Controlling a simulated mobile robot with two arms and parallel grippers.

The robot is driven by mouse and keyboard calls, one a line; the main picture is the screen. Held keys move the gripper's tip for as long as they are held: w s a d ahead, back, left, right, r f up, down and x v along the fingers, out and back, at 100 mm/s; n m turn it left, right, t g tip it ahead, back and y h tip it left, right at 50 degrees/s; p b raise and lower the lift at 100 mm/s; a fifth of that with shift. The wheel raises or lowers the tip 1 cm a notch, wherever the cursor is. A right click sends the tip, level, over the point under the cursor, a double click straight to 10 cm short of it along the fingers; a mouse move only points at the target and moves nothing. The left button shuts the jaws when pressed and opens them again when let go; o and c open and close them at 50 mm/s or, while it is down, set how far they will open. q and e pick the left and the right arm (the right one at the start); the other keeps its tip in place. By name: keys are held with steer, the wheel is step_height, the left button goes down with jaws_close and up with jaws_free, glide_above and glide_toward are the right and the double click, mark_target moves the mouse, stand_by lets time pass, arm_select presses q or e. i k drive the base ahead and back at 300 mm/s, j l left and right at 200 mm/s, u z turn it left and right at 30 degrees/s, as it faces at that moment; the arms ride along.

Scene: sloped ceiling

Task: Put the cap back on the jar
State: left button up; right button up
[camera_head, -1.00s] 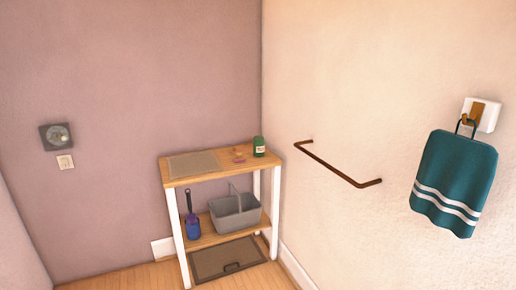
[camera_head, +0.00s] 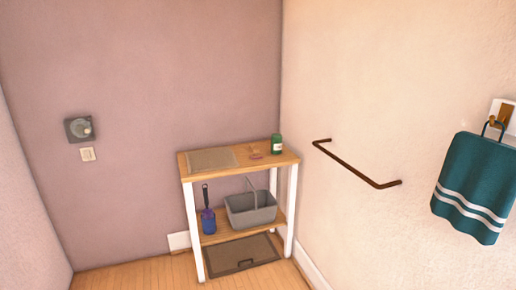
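A small green jar (camera_head: 276,144) with a pale label stands upright at the back right of the wooden shelf top (camera_head: 243,163). A small pinkish item (camera_head: 256,156) lies on the top just left of the jar; it is too small to tell whether it is the cap. I cannot make out whether the jar's mouth is open or covered. Neither of my grippers shows in the head view.
A grey mat (camera_head: 212,160) covers the left of the top. The lower shelf holds a grey caddy (camera_head: 250,210) and a blue brush-like item (camera_head: 208,221). A rail (camera_head: 357,168) and a teal towel (camera_head: 472,185) hang on the right wall. Floor shows at front left.

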mark_target(276, 138)
steer(key=i+j+z, duration=0.2)
steer(key=i, duration=0.5)
steer(key=i+j+z, duration=0.2)
steer(key=i, duration=0.5)
steer(key=i+j+z, duration=0.25)
steer(key=i+j, duration=0.25)
steer(key=i, duration=0.15)
steer(key=i+j+z, duration=0.2)
steer(key=i+j, duration=0.3)
steer(key=i, duration=0.15)
